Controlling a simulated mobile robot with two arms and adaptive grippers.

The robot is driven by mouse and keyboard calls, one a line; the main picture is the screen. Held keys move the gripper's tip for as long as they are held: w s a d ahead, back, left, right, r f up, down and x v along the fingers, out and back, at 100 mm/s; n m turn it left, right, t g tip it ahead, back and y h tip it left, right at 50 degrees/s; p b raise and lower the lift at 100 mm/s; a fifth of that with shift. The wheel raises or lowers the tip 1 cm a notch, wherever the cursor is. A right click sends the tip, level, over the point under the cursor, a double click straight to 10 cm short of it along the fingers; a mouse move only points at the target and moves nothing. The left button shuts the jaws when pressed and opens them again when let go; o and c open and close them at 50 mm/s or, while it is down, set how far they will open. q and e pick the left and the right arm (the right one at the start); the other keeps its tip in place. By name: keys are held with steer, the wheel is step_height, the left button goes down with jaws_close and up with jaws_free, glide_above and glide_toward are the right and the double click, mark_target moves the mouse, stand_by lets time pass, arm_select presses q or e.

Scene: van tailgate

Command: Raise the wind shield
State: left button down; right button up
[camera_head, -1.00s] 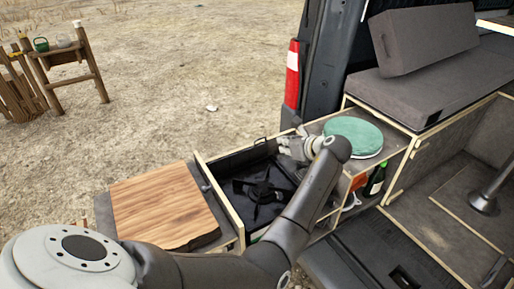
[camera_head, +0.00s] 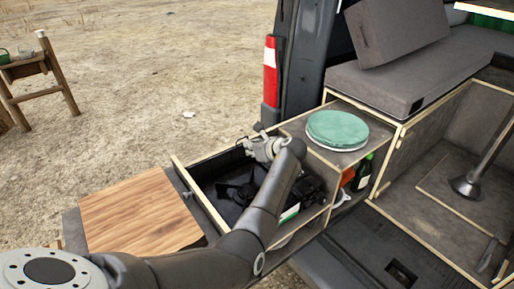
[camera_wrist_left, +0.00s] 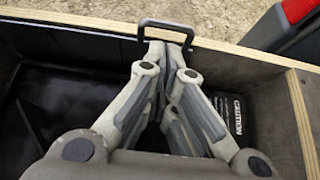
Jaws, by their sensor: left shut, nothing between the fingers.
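The open drawer (camera_head: 207,205) holds a black gas stove (camera_head: 232,190). A black loop handle stands at the drawer's far edge; it shows in the wrist view (camera_wrist_left: 167,25). It seems to belong to the wind shield, whose black panel (camera_wrist_left: 75,92) appears down inside the drawer, though I cannot tell its outline. My left gripper (camera_head: 257,146) reaches over the drawer to its far side. In the wrist view its fingers (camera_wrist_left: 168,46) are shut and empty, with the tips just below the handle; contact cannot be told. My arm hides part of the stove. My right gripper is out of view.
A wooden board (camera_head: 140,212) lies left of the drawer. A green round plate stack (camera_head: 337,128) sits on the cabinet to the right, above a green bottle (camera_head: 363,172). The van's door pillar (camera_head: 300,65) rises behind. A black box marked CAUTION (camera_wrist_left: 236,118) is inside the drawer.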

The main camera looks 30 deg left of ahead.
mark_target(242, 147)
arm_select(q)
steer(key=shift+x, duration=1.5)
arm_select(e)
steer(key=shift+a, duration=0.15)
